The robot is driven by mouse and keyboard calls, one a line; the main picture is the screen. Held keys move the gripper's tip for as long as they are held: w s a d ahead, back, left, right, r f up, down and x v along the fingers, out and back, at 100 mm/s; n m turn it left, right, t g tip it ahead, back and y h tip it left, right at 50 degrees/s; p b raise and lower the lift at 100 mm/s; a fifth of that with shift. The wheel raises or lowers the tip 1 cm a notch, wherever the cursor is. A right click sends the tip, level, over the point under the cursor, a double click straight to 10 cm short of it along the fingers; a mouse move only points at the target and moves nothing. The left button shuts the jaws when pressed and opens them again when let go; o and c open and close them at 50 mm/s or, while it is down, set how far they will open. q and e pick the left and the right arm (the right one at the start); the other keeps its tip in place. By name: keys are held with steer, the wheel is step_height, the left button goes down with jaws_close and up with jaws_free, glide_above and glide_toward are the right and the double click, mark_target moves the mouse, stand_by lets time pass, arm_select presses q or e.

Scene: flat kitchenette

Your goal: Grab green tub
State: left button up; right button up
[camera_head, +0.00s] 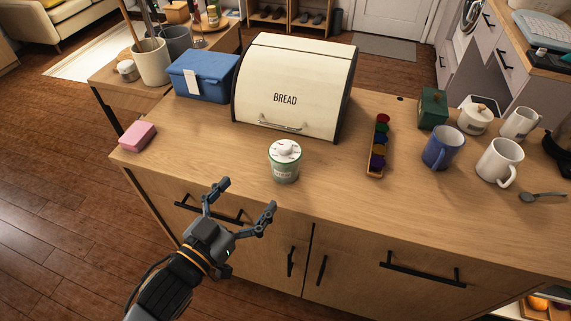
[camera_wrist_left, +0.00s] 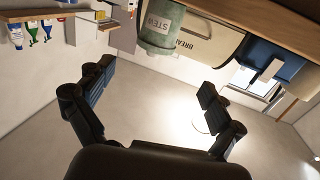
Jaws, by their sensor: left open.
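The green tub (camera_head: 285,168) is a small pale green jar with a white lid and a knob with a red mark. It stands upright on the wooden counter, in front of the bread box. In the left wrist view the tub (camera_wrist_left: 160,30) appears upside down near the top, with lettering on its side. My left gripper (camera_head: 247,195) is open and empty, in front of the counter's edge and apart from the tub, to its lower left. Its spread fingers also show in the left wrist view (camera_wrist_left: 156,75). My right gripper is not in view.
A cream bread box (camera_head: 290,85) stands behind the tub. A blue box (camera_head: 203,78) and pink block (camera_head: 138,136) are left. A wooden rack of coloured pieces (camera_head: 377,160), a dark green box (camera_head: 433,108) and mugs (camera_head: 443,147) stand right. The counter around the tub is clear.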

mark_target(285, 151)
arm_select(q)
steer(key=x, duration=0.2)
steer(key=p+x, duration=0.1)
steer(key=x, duration=0.5)
steer(key=shift+w+d+r+p, duration=0.15)
steer(key=shift+d+r+p, duration=0.15)
steer(key=shift+r, duration=0.1)
steer(key=p+x, duration=0.1)
steer(key=x, duration=0.4)
steer(key=shift+d, duration=0.15)
steer(key=c, duration=1.4)
steer(key=shift+c, duration=0.7)
steer(key=shift+r, duration=0.1)
